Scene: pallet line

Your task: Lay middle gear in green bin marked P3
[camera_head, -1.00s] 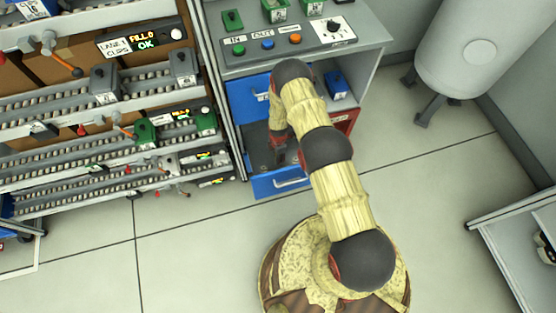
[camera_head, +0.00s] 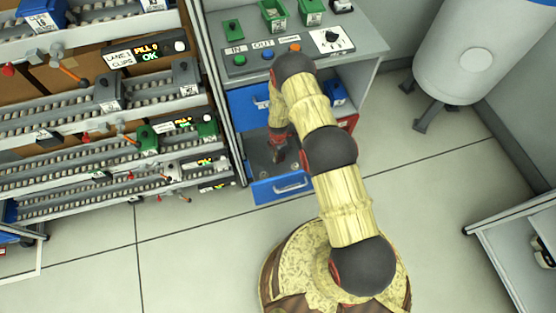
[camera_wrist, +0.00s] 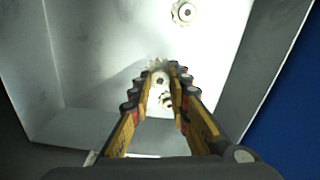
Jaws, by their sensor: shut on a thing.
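My gripper (camera_wrist: 168,82) reaches down into an open drawer (camera_head: 283,187) with a blue front. In the wrist view its fingers are shut on a pale toothed gear (camera_wrist: 159,77), low near the drawer floor. A second gear (camera_wrist: 183,12) lies apart on the floor, near the top of that view. A small part of another gear (camera_wrist: 166,101) shows between the fingers. Green bins stand on the bench top: one to the left (camera_head: 233,30), one in the middle (camera_head: 274,14) and one to the right (camera_head: 311,12). Their labels are too small to read, so I cannot tell which is P3.
A control panel (camera_head: 268,59) with coloured buttons and a knob lies along the bench's front. A roller rack (camera_head: 100,120) stands close on the left. A white tank (camera_head: 470,60) stands at the right. Open floor lies in front of the drawer.

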